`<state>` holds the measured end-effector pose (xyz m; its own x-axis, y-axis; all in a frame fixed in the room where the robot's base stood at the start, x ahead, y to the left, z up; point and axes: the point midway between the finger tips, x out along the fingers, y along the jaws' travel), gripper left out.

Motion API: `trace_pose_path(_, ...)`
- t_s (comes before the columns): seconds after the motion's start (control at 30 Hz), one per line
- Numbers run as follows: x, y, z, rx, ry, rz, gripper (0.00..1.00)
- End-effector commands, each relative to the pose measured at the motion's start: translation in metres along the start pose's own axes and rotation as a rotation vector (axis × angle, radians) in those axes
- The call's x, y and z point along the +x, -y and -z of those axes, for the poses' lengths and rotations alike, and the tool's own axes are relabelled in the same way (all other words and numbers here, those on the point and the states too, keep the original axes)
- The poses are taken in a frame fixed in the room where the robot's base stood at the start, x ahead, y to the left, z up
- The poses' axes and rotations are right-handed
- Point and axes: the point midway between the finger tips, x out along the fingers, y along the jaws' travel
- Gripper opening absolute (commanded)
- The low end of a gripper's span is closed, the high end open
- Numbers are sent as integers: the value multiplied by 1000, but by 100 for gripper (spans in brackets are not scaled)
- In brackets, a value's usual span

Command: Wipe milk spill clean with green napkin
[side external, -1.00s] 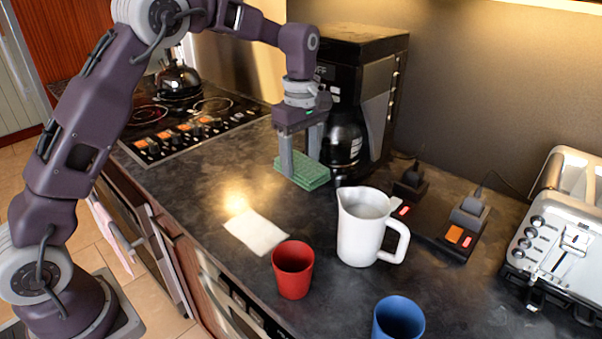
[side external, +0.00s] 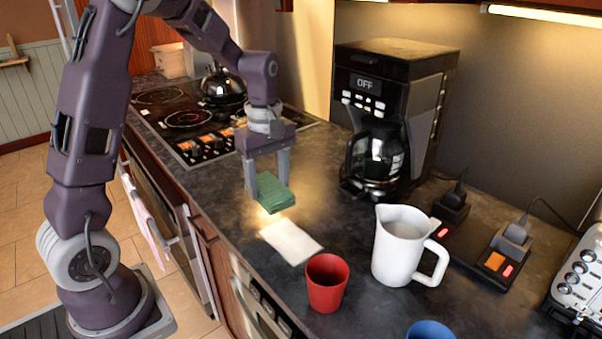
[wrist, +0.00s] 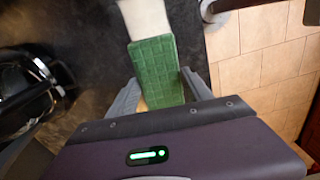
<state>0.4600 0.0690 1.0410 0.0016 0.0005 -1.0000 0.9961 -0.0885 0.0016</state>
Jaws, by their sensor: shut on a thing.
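The green napkin (side external: 273,194) is a folded, quilted block held between the two fingers of my gripper (side external: 267,186). It also shows in the wrist view (wrist: 152,70), between the fingertips. The milk spill (side external: 291,241) is a white, flat, four-sided patch on the dark counter. The napkin is just behind the spill's far end in the side view. In the wrist view, the spill (wrist: 146,18) shows beyond the napkin's tip. I cannot tell whether the napkin touches the counter or hangs slightly above it.
A red cup (side external: 327,284) stands near the spill's near end. A white pitcher (side external: 402,248) is to its right, and a blue cup (side external: 431,331) is at the bottom edge. The coffee maker (side external: 395,110) stands behind. The counter's front edge lies left of the spill.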

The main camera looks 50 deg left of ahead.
Motion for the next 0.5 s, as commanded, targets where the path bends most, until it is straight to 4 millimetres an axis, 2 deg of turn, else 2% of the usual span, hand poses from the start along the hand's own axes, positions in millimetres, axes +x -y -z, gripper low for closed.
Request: trace_pose_path(0.5,61,1,0,1,1,3,26)
